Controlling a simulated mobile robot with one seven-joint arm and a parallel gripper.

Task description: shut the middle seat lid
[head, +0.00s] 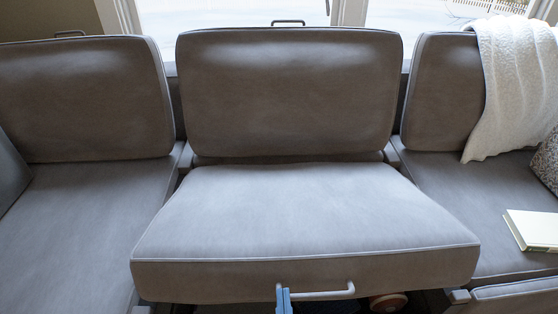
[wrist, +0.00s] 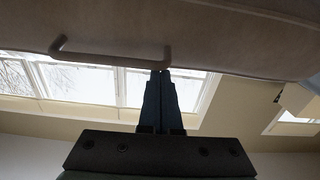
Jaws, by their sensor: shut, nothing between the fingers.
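The middle seat lid (head: 300,220) is a grey cushioned seat with pale piping. Its front edge is raised above the neighbouring seats, so it stands partly open. A pale bar handle (head: 325,294) is fixed on its front face. My gripper (head: 284,296) is shut and empty at the left end of this handle. In the wrist view, the lid's underside or front (wrist: 220,30) fills the top, and the handle (wrist: 110,61) has one end right by my fingertips (wrist: 160,74). I cannot tell whether they touch.
A round brownish object (head: 388,302) shows under the lid's front edge. Left seat (head: 70,230) and right seat (head: 440,200) flank it. A book (head: 533,230) and white throw (head: 515,85) are on the right. Backrest cushions stand behind, below windows.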

